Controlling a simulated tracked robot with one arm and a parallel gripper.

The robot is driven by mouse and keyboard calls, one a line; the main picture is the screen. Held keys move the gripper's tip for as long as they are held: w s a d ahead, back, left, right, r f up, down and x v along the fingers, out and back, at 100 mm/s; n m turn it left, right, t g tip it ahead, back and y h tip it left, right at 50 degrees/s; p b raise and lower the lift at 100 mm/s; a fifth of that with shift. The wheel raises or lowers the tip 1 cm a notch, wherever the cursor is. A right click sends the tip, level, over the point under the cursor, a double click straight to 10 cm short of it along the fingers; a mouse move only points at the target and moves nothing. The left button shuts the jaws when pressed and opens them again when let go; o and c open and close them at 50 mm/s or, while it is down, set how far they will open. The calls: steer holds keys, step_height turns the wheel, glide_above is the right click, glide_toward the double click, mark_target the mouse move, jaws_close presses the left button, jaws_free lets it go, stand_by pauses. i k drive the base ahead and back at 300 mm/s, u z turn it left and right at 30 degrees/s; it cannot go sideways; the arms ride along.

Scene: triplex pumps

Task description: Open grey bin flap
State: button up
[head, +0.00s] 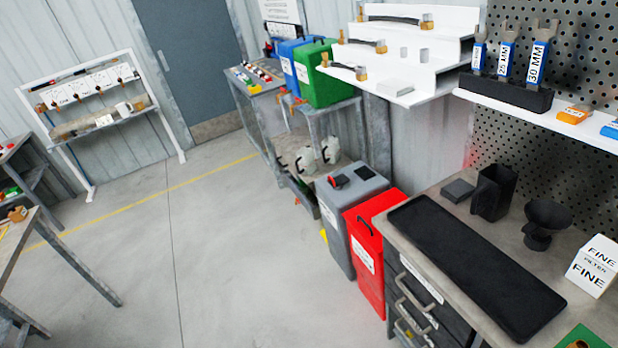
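The grey bin (336,240) stands on the floor right of the middle, with a white label on its front. Its grey top flap (352,196) looks closed and lies about level. A small black piece with a red part (340,181) and a second black piece (365,173) sit on the top; I cannot tell whether they are handles or loose items. My gripper is not in view.
A red bin (368,260) stands close on the grey bin's right, beside the workbench (602,312) with its black mat. Green and blue containers stand on a shelf behind. The concrete floor (215,270) left of the bins is clear.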

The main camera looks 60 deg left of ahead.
mark_target(342, 179)
steer(key=u, duration=1.6)
steer(key=i, duration=0.6)
steer(key=u, duration=0.65)
steer(key=i, duration=1.35)
steer(key=z, duration=0.35)
steer(key=i, duration=1)
steer(key=z, duration=0.45)
